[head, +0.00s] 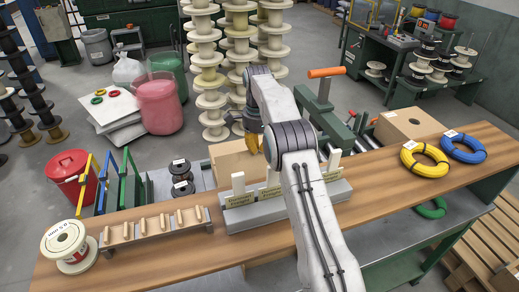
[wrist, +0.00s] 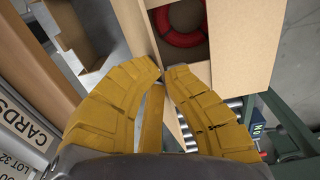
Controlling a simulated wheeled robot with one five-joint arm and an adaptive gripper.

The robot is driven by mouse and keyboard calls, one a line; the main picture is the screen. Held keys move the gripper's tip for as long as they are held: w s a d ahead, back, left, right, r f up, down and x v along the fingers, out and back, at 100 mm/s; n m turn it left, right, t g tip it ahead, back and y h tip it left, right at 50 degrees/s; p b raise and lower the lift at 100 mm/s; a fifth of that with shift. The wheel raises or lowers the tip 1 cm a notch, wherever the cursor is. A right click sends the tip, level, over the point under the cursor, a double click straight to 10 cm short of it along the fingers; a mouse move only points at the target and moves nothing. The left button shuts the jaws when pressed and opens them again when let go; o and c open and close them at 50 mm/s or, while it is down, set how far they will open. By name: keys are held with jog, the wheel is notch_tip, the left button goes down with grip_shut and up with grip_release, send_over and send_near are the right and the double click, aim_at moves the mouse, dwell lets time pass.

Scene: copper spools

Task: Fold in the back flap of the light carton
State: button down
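The light carton (head: 232,165) stands behind the wooden bench in the head view, partly hidden by my arm and the bench fixture. In the wrist view the carton (wrist: 131,28) is open at the top, and a red coil (wrist: 182,28) lies inside it. A wide tan flap (wrist: 242,45) stands out on the right side of the opening. My gripper (wrist: 166,70) has its yellow fingertips close together at the near edge of the opening, with nothing clearly held. In the head view my gripper (head: 252,143) is above the carton, mostly hidden. Which flap is the back one is unclear.
A grey fixture with white posts (head: 286,205) and a peg rack (head: 155,226) stand on the bench (head: 385,195). A second carton (head: 407,124) sits to the right on the roller conveyor (wrist: 238,106). Yellow (head: 424,160) and blue (head: 463,147) coils lie on the bench's right end.

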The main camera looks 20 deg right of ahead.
jog(key=shift+w+f, duration=0.15)
jog(key=shift+w, duration=0.45)
dwell(0.3)
jog(key=c, duration=1.3)
grip_release()
jog(key=shift+f, duration=0.1)
